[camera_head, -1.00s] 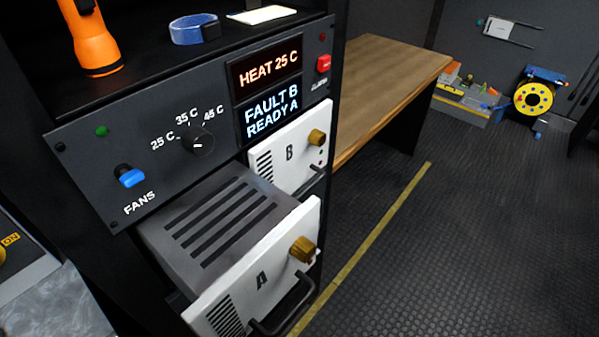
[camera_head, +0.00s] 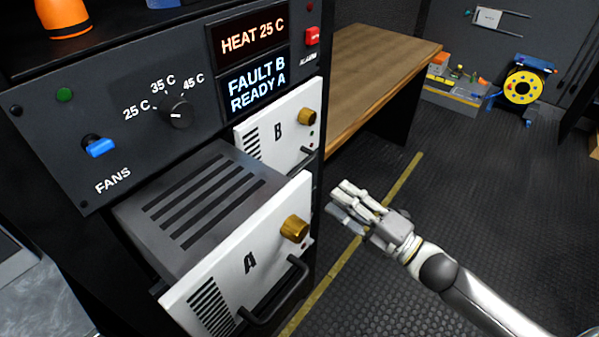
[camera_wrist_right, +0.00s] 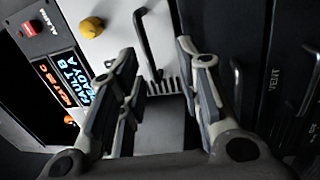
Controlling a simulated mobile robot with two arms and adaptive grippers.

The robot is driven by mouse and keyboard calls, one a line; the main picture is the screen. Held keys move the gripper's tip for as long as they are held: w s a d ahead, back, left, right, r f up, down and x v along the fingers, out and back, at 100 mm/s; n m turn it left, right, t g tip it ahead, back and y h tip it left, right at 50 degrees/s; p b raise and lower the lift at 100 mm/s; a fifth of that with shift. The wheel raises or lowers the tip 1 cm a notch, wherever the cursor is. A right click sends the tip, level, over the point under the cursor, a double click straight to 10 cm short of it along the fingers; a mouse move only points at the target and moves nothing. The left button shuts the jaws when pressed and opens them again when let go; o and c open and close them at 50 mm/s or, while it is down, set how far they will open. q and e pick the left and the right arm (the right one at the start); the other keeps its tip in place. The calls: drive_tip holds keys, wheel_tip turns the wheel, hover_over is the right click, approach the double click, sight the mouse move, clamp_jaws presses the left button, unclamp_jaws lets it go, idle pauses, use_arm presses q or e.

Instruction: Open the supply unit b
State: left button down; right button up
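Supply unit B (camera_head: 270,140) has a white front with vent slots, a brass knob (camera_head: 306,117) and a dark handle (camera_head: 303,160). It sits flush in the rack, its lower part hidden by unit A. Unit A (camera_head: 225,270) is pulled out below it. My right gripper (camera_head: 345,200) is right of the unit fronts, empty and apart from them. In the right wrist view its fingers (camera_wrist_right: 155,90) are spread. Beyond them are a white front, a brass knob (camera_wrist_right: 92,27) and a black handle (camera_wrist_right: 148,45); I cannot tell which unit. My left gripper is out of view.
The display (camera_head: 257,85) reads FAULT B, READY A. The panel above has a temperature dial (camera_head: 177,111), a blue fans switch (camera_head: 98,146) and a red alarm button (camera_head: 312,36). A wooden table (camera_head: 380,60) stands behind right. The floor (camera_head: 480,200) at right is clear.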

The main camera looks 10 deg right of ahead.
sight(300, 168)
drive_tip(key=shift+n+y, duration=0.6)
drive_tip(key=shift+s+a+r+p+x, duration=0.25)
drive_tip(key=shift+p+x, duration=0.2)
drive_tip(key=shift+x, duration=1.4)
drive_tip(key=shift+s+a+r+p+x, duration=0.1)
drive_tip(key=shift+r+p+x, duration=0.3)
drive_tip(key=shift+x, duration=1.5)
drive_tip(key=shift+s+a+r+p+x, duration=0.15)
drive_tip(key=shift+p+x, duration=0.35)
drive_tip(key=shift+x, duration=1.35)
clamp_jaws()
drive_tip(key=shift+s+d, duration=0.1)
